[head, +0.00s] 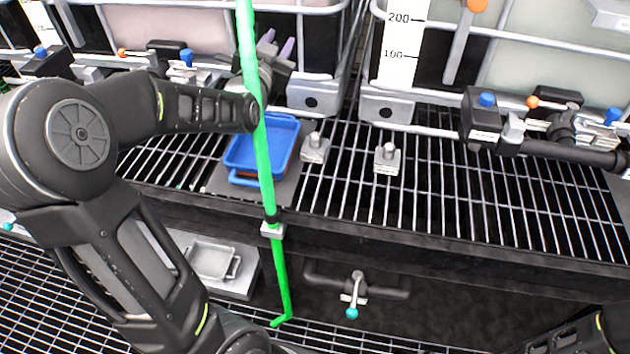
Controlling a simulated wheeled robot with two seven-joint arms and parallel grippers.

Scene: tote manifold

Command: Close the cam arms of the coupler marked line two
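My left gripper (279,42) is at the top centre, partly behind the green pole. Its two fingers point up and away and look apart, with nothing seen between them. A coupler (565,125) on the right has an orange-tipped cam arm (545,104) and a blue-tipped one (603,122), with a dark hose running right. Another coupler (168,50) on the left has an orange-tipped arm and a blue-tipped arm. My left gripper lies to the right of this left coupler, apart from it. Line markings are too small to read. My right gripper is out of view.
A green pole (262,150) stands across the view in front of my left gripper. Two metal brackets (387,158) stand nearby. Caged totes line the back. A teal-tipped valve handle (352,313) is below the front beam.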

